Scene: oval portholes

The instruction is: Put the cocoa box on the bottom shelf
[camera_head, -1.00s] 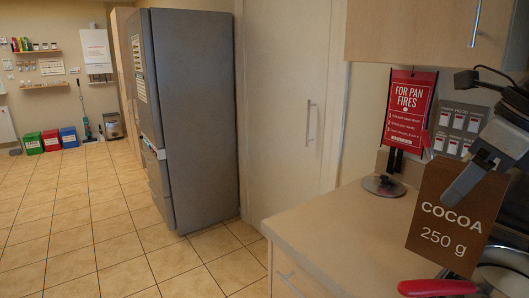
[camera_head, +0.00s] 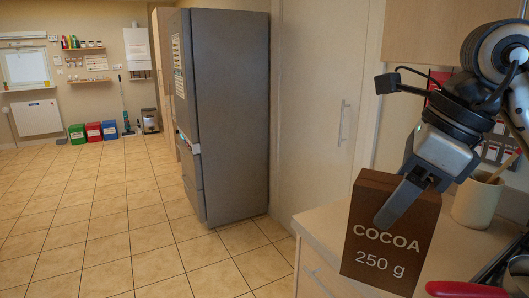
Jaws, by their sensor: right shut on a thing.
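The cocoa box (camera_head: 388,250) is a brown upright box with "COCOA 250 g" in white on its face, at the right of the head view. My right gripper (camera_head: 410,192) is shut on its upper part and holds it in front of the counter corner, tilted slightly. One finger lies across the front face; the other is mostly hidden by the box. My left gripper is not in view. No bottom shelf can be made out for certain; small wall shelves (camera_head: 92,81) show on the far wall.
A counter (camera_head: 462,240) runs along the right, with a beige utensil pot (camera_head: 476,202) and a red handle (camera_head: 466,290) on it. A grey fridge (camera_head: 228,120) stands beyond, left of a tall pale cupboard (camera_head: 322,110). The tiled floor (camera_head: 110,225) at left is open.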

